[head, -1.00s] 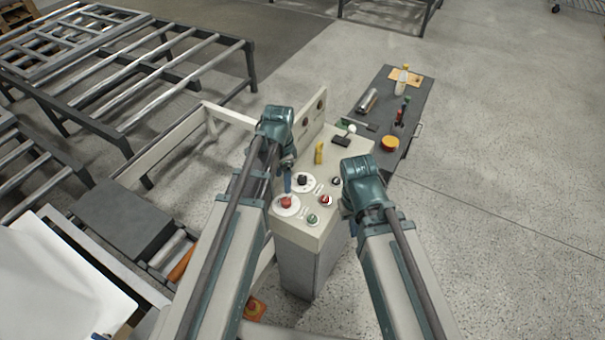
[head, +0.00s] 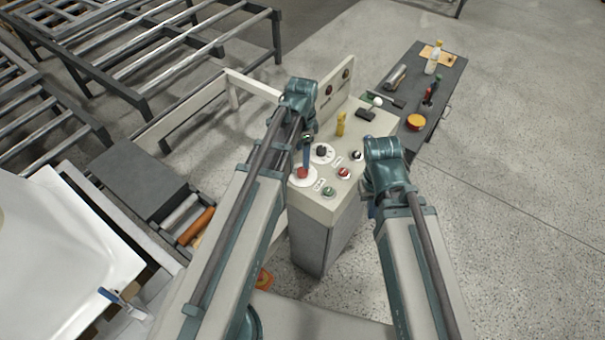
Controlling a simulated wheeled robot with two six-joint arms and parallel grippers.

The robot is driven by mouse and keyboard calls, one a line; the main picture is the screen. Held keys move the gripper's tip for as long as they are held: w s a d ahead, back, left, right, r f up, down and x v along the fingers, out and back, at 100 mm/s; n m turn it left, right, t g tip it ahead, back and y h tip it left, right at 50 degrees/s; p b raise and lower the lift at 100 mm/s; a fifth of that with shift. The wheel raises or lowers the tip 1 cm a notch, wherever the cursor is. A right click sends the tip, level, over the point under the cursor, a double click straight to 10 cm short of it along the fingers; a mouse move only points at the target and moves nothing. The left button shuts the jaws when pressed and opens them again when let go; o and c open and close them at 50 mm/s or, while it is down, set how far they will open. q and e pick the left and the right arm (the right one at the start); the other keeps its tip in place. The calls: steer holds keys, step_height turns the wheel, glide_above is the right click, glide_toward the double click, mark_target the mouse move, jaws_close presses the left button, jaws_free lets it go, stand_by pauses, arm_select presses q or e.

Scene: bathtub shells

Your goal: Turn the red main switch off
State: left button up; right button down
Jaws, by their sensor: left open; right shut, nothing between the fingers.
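The control console (head: 325,203) has a cream sloped top with several knobs and buttons. A red knob (head: 303,172) sits on a round white plate at the top's left edge. A smaller red control (head: 344,172) sits to its right; I cannot read the labels to tell which is the main switch. My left gripper (head: 306,158) points down just above the red knob on the white plate, open; the small picture does not show whether it touches. My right gripper (head: 371,210) is to the right of the console, mostly hidden by its own arm, shut and empty.
A black knob (head: 322,150), a green button (head: 329,191) and a yellow part (head: 340,124) are close by on the console. Roller frames are at left; floor at right is clear.

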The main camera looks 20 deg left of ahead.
mark_target(302, 170)
arm_select(q)
step_height(302, 170, down, 8)
steer(key=b, duration=0.7)
jaws_close()
